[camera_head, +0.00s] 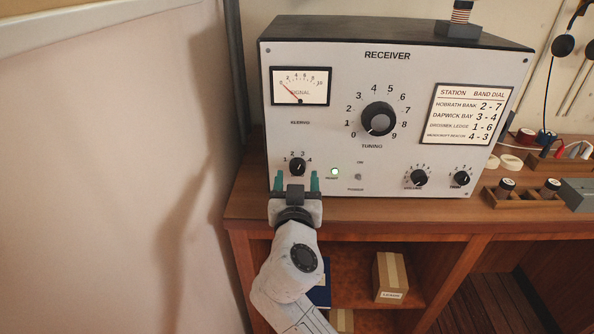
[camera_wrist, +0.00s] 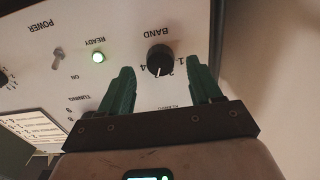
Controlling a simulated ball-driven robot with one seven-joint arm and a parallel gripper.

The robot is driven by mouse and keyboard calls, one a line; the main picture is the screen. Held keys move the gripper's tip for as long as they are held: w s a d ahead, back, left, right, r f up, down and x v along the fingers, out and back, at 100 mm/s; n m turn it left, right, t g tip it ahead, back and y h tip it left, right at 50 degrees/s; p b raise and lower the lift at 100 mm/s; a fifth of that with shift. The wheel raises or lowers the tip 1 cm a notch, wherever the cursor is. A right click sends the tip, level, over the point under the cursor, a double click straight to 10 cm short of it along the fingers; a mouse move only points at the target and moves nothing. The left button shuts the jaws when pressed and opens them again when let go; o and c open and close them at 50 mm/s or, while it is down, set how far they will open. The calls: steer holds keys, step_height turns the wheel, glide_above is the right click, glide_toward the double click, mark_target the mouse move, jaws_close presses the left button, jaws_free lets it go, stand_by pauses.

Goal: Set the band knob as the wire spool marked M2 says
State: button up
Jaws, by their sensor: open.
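The black band knob (camera_head: 297,167) sits low on the receiver's left front, with numerals 1 to 4 around it. In the wrist view the band knob (camera_wrist: 159,58) appears upside down; its white mark points toward the 2 and 3 side, exact number unclear. My gripper (camera_head: 297,179) is open just in front of and below the knob. In the wrist view its green fingers (camera_wrist: 160,80) stand apart on either side of the knob, apparently not touching it.
A station card (camera_head: 468,114) lists Hobrath Bank 2-7, Dapwick Bay 3-4, a Ledge 1-6 and a Beacon 4-3. The tuning knob (camera_head: 378,119) is above right. A wall is close left.

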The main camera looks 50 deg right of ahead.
mark_target(297, 167)
steer(key=shift+x, duration=1.3)
steer(key=shift+c, duration=0.3)
steer(key=c, duration=1)
steer(key=shift+a, duration=0.1)
steer(key=n, duration=0.8)
steer(key=shift+n, duration=0.3)
steer(key=shift+p, duration=0.3)
